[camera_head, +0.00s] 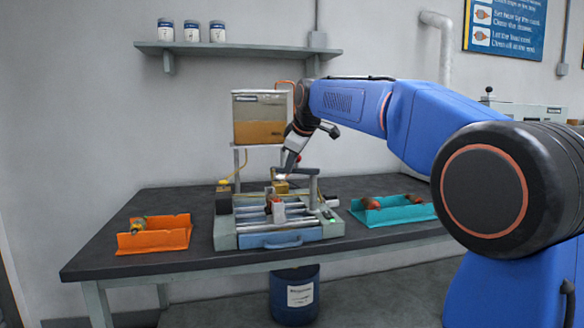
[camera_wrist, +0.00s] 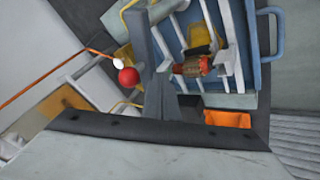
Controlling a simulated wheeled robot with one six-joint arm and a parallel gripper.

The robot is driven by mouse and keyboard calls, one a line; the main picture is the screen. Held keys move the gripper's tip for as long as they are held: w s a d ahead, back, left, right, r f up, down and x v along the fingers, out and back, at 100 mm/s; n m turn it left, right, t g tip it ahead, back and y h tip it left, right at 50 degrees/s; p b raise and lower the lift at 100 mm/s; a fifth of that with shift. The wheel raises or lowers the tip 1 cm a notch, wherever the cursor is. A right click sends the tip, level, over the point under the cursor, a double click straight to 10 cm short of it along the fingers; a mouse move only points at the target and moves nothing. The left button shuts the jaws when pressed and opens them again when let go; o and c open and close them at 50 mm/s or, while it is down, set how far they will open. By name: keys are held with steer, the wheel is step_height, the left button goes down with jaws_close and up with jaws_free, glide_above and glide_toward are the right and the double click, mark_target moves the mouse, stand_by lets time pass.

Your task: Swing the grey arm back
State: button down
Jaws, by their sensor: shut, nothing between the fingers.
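The winding machine (camera_head: 279,225) stands on the bench, with a grey arm (camera_head: 300,170) at its back right. In the wrist view the grey arm (camera_wrist: 141,38) runs down the upper middle. A red ball knob (camera_wrist: 129,77) with a white end sits just left of it. My gripper (camera_head: 283,174) points down at the back of the machine, close to the grey arm. In the wrist view my gripper (camera_wrist: 161,88) is shut and empty, its tip near the knob and arm. Whether it touches the arm, I cannot tell. A copper-coloured armature (camera_wrist: 191,67) lies in the machine.
An orange tray (camera_head: 154,240) with a part stands left of the machine. A teal tray (camera_head: 395,216) with reddish parts stands to the right. A box with amber contents (camera_head: 260,132) rises behind the machine. Bare bench lies around the trays. A blue drum (camera_head: 294,307) stands below.

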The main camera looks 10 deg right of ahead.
steer(key=w+m, duration=0.1)
steer(key=w+m+h, duration=0.1)
steer(key=w, duration=0.1)
steer(key=w+m+h, duration=0.1)
steer(key=shift+w+d+m, duration=0.25)
steer(key=shift+d+m, duration=0.05)
steer(key=shift+d, duration=0.1)
steer(key=w+d+m+g+h, duration=0.2)
steer(key=w+d+m+h, duration=0.2)
steer(key=m, duration=0.5)
steer(key=shift+d+g+h, duration=0.3)
steer(key=shift+d+h, duration=0.3)
steer(key=shift+d, duration=0.35)
